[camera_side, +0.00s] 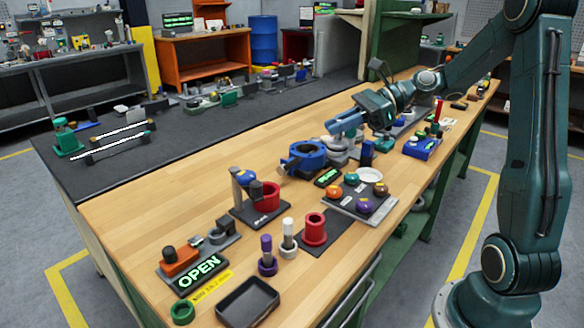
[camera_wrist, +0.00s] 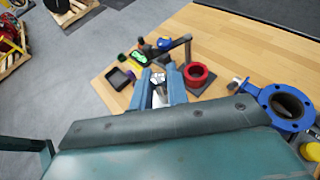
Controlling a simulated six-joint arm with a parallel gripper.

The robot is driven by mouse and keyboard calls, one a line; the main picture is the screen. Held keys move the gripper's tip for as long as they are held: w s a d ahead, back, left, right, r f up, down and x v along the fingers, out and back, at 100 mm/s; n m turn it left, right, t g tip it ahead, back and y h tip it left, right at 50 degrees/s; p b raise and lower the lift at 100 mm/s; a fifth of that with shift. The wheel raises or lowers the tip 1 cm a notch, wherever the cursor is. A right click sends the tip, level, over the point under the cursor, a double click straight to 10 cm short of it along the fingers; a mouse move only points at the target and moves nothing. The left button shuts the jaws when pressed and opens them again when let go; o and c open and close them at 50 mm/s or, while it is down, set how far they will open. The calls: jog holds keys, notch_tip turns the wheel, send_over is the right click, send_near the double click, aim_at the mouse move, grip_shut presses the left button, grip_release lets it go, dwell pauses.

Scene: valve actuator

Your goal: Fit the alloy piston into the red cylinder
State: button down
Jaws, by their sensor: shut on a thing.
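In the side view, my gripper (camera_side: 346,122) is over the middle of the bench, behind and right of the red parts. In the wrist view, my gripper (camera_wrist: 160,80) is shut on a silvery piece, the alloy piston (camera_wrist: 160,93), between its blue fingers. Two red cylinders show in the side view: one (camera_side: 268,196) on a dark base with a grey post, the other (camera_side: 315,229) upright on a dark mat.
A blue valve body (camera_side: 303,157) lies between my gripper and the red cylinders. A grey tray with coloured knobs (camera_side: 360,194), purple and white pegs (camera_side: 267,255), and an empty black tray (camera_side: 247,302) stand nearby. The left strip of wooden bench is clear.

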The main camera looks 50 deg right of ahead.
jog(key=w+a+f, duration=0.3)
jog(key=w+f, duration=0.1)
jog(key=w, duration=0.4)
jog(key=w+a+f, duration=0.3)
jog(key=w+f, duration=0.2)
jog(key=w, duration=0.3)
jog(key=shift+w+a, duration=0.2)
jog(key=shift+a, duration=0.15)
jog(key=shift+f, duration=0.2)
jog(key=shift+f, duration=2.7)
jog(key=shift+f, duration=0.7)
dwell(1.5)
jog(key=shift+r, duration=0.3)
dwell(0.7)
